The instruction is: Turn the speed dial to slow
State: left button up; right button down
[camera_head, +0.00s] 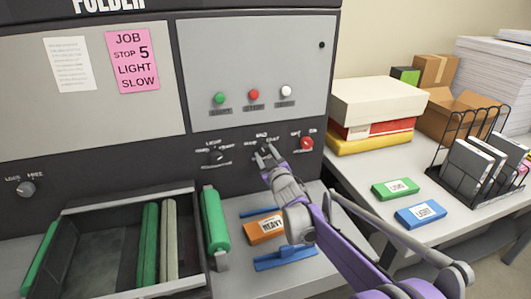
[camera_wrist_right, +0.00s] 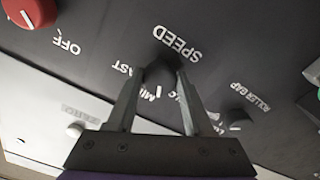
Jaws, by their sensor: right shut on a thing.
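The speed dial (camera_wrist_right: 161,72) is a small dark knob on the black strip of the folder machine, under the printed word SPEED. In the right wrist view its lettering appears upside down, with FAST, MID and a partly covered label around it. My right gripper (camera_wrist_right: 162,76) is shut on the dial, one finger on each side. In the head view my right gripper (camera_head: 266,156) reaches the same strip and mostly hides the dial. I cannot tell which mark the dial points to. My left gripper is not in view.
A red knob (camera_head: 306,143) sits right of the dial and another dark knob (camera_head: 217,156) left. Below stand an orange HEAVY block (camera_head: 266,228), a blue piece (camera_head: 285,257) and a green roller (camera_head: 215,222).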

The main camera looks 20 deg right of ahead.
jog(key=n+p, duration=0.2)
jog(key=n, duration=0.4)
jog(key=shift+r, duration=0.1)
jog(key=shift+n, duration=0.4)
jog(key=shift+c, duration=1.4)
grip_release()
jog(key=shift+s, duration=0.15)
jog(key=s+b, duration=0.1)
jog(key=s, duration=0.9)
jog(key=shift+s+d, duration=0.25)
